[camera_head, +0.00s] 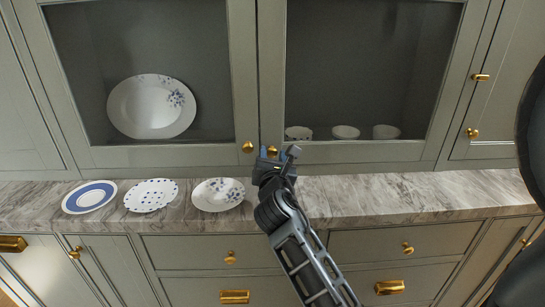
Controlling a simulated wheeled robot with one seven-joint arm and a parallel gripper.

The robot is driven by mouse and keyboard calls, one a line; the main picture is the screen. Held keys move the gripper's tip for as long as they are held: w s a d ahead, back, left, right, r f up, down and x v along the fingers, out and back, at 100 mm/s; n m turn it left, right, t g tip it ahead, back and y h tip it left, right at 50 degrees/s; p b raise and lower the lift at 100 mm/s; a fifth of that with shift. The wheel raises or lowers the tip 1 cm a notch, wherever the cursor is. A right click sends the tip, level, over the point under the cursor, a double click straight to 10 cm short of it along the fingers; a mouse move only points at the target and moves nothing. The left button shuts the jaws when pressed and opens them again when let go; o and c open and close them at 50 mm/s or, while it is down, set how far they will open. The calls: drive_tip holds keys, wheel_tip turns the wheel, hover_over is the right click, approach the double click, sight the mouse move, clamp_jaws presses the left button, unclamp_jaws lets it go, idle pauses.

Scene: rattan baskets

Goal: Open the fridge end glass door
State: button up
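No fridge shows; in the head view I see a grey-green cupboard with two glass-panelled doors, both closed. The left glass door (243,70) has a round gold knob (248,147) at its lower right corner. The right glass door (272,70) has a gold knob (272,150) at its lower left corner. My gripper (279,154) is raised in front of the right door's knob, its fingers apart with a gap between them. The knob shows close to the fingertips; I cannot tell whether they touch it. Nothing is seen held.
A marble counter (400,195) runs below the doors. On its left stand a blue-rimmed plate (89,197), a dotted plate (151,195) and a floral plate (218,194). Behind the glass are a large plate (152,107) and cups (345,132). The counter's right part is clear.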

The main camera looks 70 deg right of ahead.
clamp_jaws()
drive_tip(key=shift+a, duration=0.15)
